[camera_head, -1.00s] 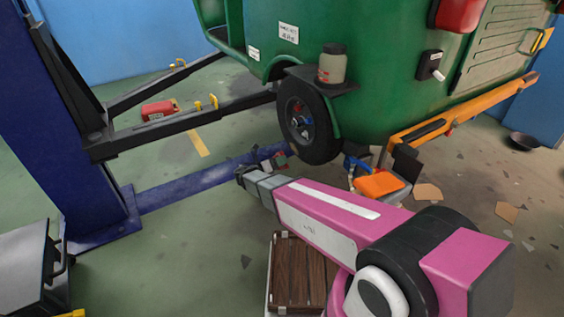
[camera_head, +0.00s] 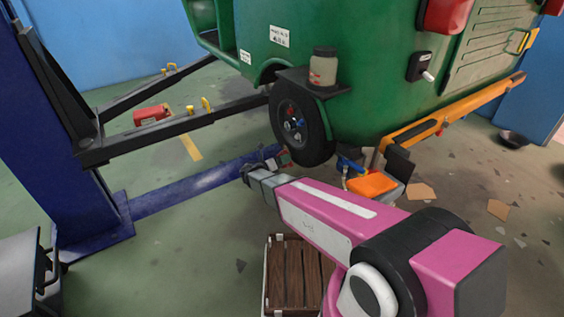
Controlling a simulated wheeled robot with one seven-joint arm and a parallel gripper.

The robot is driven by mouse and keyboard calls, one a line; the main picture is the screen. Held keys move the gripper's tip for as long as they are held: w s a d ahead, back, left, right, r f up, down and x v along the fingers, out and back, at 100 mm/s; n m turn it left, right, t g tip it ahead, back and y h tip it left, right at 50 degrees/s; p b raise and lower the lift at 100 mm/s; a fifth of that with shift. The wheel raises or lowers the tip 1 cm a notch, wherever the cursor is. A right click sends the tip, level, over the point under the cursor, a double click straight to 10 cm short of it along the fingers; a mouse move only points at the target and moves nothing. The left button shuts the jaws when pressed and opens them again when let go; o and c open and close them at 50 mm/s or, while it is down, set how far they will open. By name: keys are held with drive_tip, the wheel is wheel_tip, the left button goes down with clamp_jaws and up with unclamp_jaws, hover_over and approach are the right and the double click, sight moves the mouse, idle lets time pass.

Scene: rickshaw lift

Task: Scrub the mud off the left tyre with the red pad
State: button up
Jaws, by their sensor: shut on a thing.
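The black tyre (camera_head: 319,137) sits under the rear of the green rickshaw (camera_head: 370,90), its hub facing left. My gripper (camera_head: 277,160) is just below and left of the tyre, at the end of my pink arm. It is shut on a small, partly hidden reddish piece (camera_head: 285,156), which looks like the red pad. The piece is close to the lower left of the tyre; I cannot tell whether they touch. Mud on the tyre is too small or dark to make out.
A blue lift post (camera_head: 45,130) with dark lift arms (camera_head: 180,122) stands left. A jar (camera_head: 323,68) sits on the ledge above the tyre. An orange-topped box (camera_head: 372,184) is right of my gripper. A wooden crate (camera_head: 296,275) and an orange bar (camera_head: 450,115) are also near.

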sight(283, 146)
drive_tip(key=shift+x, duration=0.95)
idle(0.6)
drive_tip(key=shift+w, duration=0.1)
drive_tip(key=shift+w+a+r, duration=0.25)
drive_tip(key=shift+w+a, duration=0.3)
drive_tip(key=shift+w, duration=0.15)
drive_tip(key=shift+w+a+r, duration=0.25)
drive_tip(key=shift+w+a, duration=0.3)
drive_tip(key=shift+w, duration=0.1)
drive_tip(key=shift+w+a+r, duration=0.2)
drive_tip(key=shift+w+a, duration=0.25)
drive_tip(key=shift+w, duration=0.3)
drive_tip(key=shift+w+a+r, duration=0.25)
drive_tip(key=shift+w+a, duration=0.2)
drive_tip(key=shift+w, duration=0.3)
drive_tip(key=shift+s, duration=0.1)
drive_tip(key=shift+s+d+f, duration=0.3)
drive_tip(key=shift+s+d, duration=0.4)
drive_tip(key=shift+s, duration=0.3)
drive_tip(key=shift+s+d+f, duration=0.35)
drive_tip(key=shift+s+d, duration=0.35)
drive_tip(key=shift+s, duration=0.25)
drive_tip(key=shift+s+d+f, duration=0.3)
drive_tip(key=shift+s+d, duration=0.4)
drive_tip(key=shift+s, duration=0.3)
drive_tip(key=shift+a, duration=0.15)
